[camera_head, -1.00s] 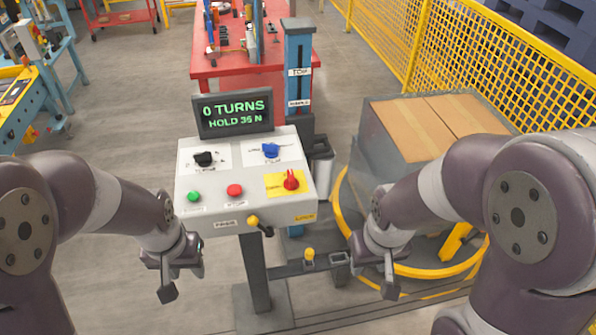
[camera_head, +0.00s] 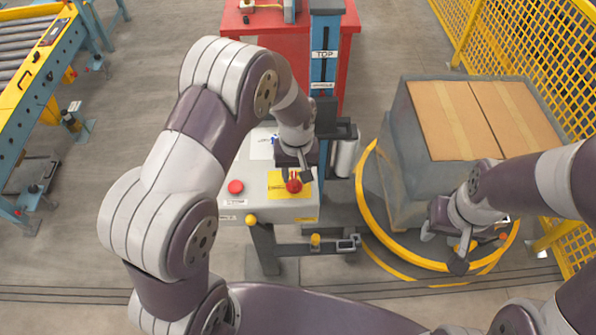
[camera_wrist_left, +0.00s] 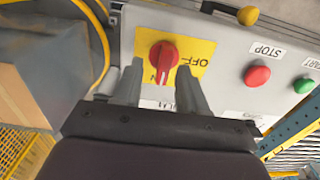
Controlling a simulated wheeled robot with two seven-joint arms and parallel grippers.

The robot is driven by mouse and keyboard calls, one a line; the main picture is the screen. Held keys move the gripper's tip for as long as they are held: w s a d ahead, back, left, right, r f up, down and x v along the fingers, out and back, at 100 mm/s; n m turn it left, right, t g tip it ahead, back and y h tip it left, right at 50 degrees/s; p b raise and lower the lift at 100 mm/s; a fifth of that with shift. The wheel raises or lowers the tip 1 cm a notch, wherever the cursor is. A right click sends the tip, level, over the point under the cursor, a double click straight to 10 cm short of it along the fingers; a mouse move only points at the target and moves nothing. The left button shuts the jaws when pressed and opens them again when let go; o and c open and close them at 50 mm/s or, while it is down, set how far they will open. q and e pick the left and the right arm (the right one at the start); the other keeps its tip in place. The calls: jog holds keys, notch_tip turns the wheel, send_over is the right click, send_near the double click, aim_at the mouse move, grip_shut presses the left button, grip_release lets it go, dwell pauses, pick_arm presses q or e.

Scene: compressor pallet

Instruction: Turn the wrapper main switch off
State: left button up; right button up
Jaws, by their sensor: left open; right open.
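The main switch is a red rotary knob (camera_head: 294,185) on a yellow plate (camera_head: 277,190) on the sloped grey control panel (camera_head: 235,205). In the left wrist view the red knob (camera_wrist_left: 164,62) sits on the yellow plate marked OFF and ON, its white line pointing along the knob. My left gripper (camera_head: 296,172) is over the knob; in the left wrist view its two fingers (camera_wrist_left: 156,82) are open, just short of the knob, one towards each side. I cannot tell whether they touch it. My right gripper (camera_head: 443,250) is open and empty beside the wrapped pallet load.
A red stop button (camera_head: 236,187) is left of the switch; a green start button (camera_wrist_left: 304,85) shows in the left wrist view. A yellow-knobbed lever (camera_wrist_left: 248,15) is on the panel edge. The wrapped boxes (camera_head: 400,165) stand right, inside a yellow ring (camera_head: 365,225).

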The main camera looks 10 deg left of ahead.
pick_arm(q)
jog(key=shift+w+a+f, duration=0.1)
jog(key=shift+w+f, duration=0.05)
jog(key=shift+f, duration=0.55)
jog(key=shift+a+f, duration=0.2)
jog(key=shift+f, duration=0.15)
jog(key=shift+s+a, duration=0.2)
jog(key=shift+s, duration=0.2)
jog(key=shift+d, duration=0.1)
jog(key=shift+w+d, duration=0.1)
jog(key=c, duration=0.3)
jog(key=shift+w+f, duration=0.1)
jog(key=shift+w, duration=0.05)
grip_shut()
pick_arm(e)
jog(key=shift+s+a+r, duration=0.15)
jog(key=shift+a+r, duration=0.25)
jog(key=shift+r, duration=0.05)
